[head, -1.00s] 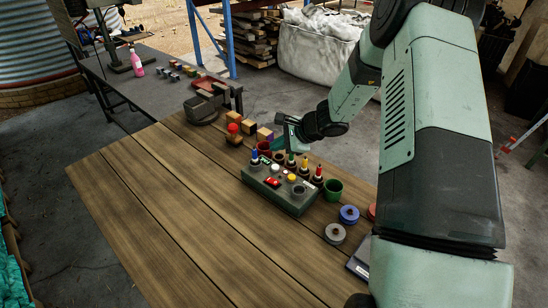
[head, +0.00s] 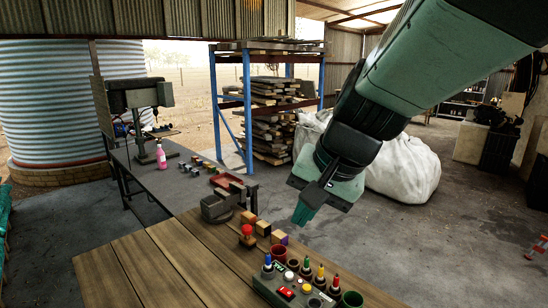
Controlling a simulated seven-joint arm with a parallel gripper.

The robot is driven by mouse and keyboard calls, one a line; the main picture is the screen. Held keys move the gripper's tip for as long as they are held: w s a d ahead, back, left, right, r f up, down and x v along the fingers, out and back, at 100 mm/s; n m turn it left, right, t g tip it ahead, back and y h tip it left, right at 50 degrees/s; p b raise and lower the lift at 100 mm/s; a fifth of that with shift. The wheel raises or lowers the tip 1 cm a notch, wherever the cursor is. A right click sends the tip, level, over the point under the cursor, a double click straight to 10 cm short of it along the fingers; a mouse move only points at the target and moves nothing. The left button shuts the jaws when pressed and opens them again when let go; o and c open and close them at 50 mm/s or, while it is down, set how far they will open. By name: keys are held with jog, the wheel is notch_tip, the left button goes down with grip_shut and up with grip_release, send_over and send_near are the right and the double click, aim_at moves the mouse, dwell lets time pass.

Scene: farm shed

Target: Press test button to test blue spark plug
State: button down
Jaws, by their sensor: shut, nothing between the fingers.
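The dark green tester box (head: 268,283) sits on the wooden table at the bottom of the head view, its lower part cut off by the frame edge. The blue spark plug (head: 268,263) stands upright at its left end. Green (head: 306,267), yellow (head: 320,273) and red (head: 336,284) plugs stand in a row to the right. I cannot tell which is the test button. My gripper (head: 303,217) is shut and empty, apart from the box, pointing down.
A dark red cup (head: 279,254) and a green cup (head: 351,300) stand by the box. A red-topped piece (head: 247,233), wooden blocks (head: 263,228) and a vise (head: 217,206) are behind it. The left tabletop (head: 150,268) is clear.

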jog(key=s+d+r+n+t+h, duration=0.1)
jog(key=s+d+n, duration=0.1)
jog(key=s, duration=0.5)
jog(key=s+d+r+n+h, duration=0.1)
jog(key=s+d+r+h, duration=0.1)
jog(key=s+d, duration=0.2)
jog(key=s, duration=0.3)
jog(key=shift+s+n+t+h, duration=0.25)
jog(key=shift+n+t+h, duration=0.05)
jog(key=shift+n+t, duration=0.1)
jog(key=c, duration=1.8)
grip_release()
jog(key=shift+d+r, duration=0.1)
